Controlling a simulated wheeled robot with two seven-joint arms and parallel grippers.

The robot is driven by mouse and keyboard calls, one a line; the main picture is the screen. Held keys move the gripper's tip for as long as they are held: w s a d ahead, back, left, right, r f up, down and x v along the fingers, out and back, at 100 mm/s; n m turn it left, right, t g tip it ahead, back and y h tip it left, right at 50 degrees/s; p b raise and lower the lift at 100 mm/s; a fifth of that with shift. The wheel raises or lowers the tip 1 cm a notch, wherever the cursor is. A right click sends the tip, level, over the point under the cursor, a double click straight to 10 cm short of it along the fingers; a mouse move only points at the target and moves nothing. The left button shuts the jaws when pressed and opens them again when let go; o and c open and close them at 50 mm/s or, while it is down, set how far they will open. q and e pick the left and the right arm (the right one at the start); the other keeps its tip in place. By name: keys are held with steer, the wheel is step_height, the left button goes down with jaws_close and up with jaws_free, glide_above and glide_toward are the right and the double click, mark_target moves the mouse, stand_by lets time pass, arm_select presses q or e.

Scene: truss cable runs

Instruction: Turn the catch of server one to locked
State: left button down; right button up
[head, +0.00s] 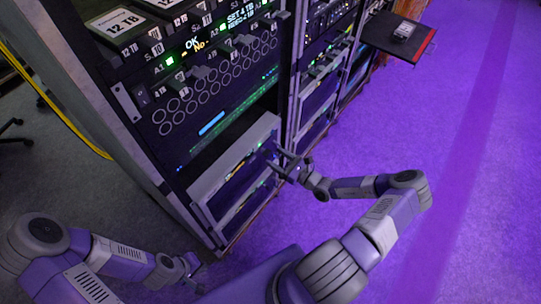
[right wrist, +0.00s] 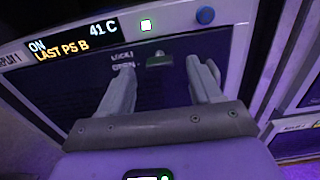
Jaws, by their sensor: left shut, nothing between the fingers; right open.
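Server one (head: 222,167) is the upper light-framed unit low in the rack. In the right wrist view its front (right wrist: 245,30) carries a display reading ON, 41 C, LAST PS B. Its small catch (right wrist: 160,59) is a greenish piece beside the labels LOCK and OPEN; I cannot tell which one it points to. My right gripper (head: 277,163) is open at the server front. In the right wrist view its fingers (right wrist: 165,66) stand on either side of the catch, with no clear contact. My left gripper (head: 192,266) is shut and empty, low near the rack's bottom corner.
A second similar unit (head: 242,217) lies below server one. A shelf (head: 395,38) juts out at the back right. The purple floor on the right is clear.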

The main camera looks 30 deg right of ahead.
mark_target(269, 154)
steer(key=shift+b+x, duration=0.35)
steer(key=shift+x, duration=1.4)
steer(key=shift+c, duration=0.2)
steer(key=c, duration=1)
